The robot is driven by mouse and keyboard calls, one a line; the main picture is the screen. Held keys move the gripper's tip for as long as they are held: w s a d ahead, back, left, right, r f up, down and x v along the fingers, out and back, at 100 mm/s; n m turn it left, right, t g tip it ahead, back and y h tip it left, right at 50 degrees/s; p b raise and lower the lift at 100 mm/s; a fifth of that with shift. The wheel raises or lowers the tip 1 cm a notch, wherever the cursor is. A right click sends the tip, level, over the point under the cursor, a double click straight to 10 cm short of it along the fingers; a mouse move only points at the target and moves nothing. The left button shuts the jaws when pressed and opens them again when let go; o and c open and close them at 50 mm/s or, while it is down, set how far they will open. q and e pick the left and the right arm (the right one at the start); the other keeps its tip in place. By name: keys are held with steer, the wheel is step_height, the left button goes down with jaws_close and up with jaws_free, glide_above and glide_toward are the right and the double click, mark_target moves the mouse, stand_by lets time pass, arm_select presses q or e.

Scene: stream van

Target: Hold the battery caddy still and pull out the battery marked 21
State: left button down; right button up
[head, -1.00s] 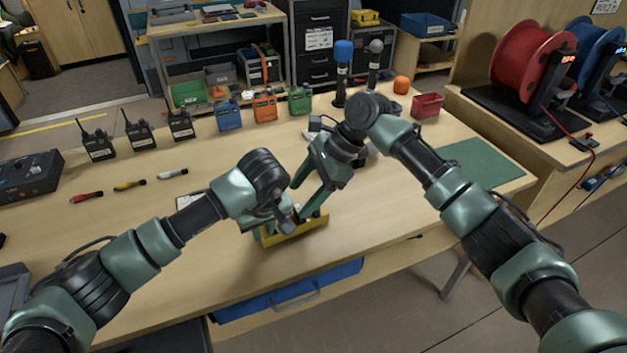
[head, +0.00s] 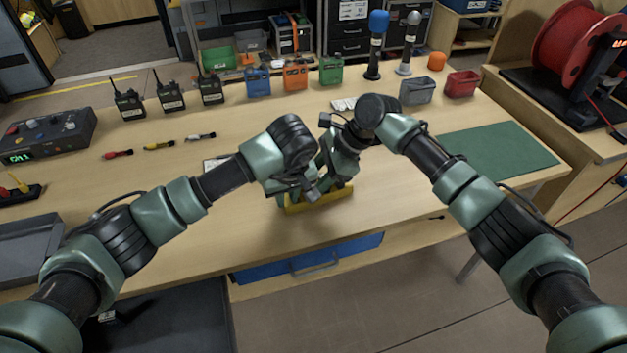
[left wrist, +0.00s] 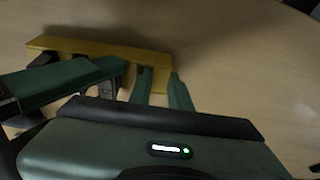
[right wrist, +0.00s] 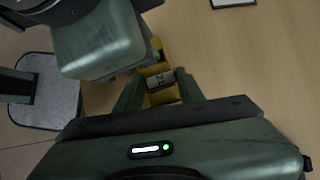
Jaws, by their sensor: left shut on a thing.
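The yellow battery caddy (head: 322,203) stands on the workbench near its front edge, mostly covered by my grippers in the head view. Its long yellow wall shows in the left wrist view (left wrist: 85,48). My left gripper (left wrist: 161,92) is shut on the caddy's wall near one end. My right gripper (right wrist: 160,90) is over the caddy, its fingers apart on either side of a dark battery with a pale label (right wrist: 161,86). I see gaps between the fingers and this battery, and cannot read its number. Other batteries are hidden.
Blue, orange and green packs (head: 295,76) line the back edge. The bench front is clear.

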jaws_close()
steer(key=shift+o, duration=0.8)
jaws_free()
jaws_close()
steer(key=shift+r, duration=0.2)
arm_select(q)
steer(key=shift+s+d, duration=0.1)
arm_select(e)
steer(key=shift+w+r, duration=0.1)
steer(key=shift+r, duration=1)
arm_select(q)
steer(key=shift+f, duration=0.1)
arm_select(e)
steer(key=shift+a+r, duration=0.1)
steer(key=shift+r, duration=0.1)
steer(key=shift+r, duration=0.55)
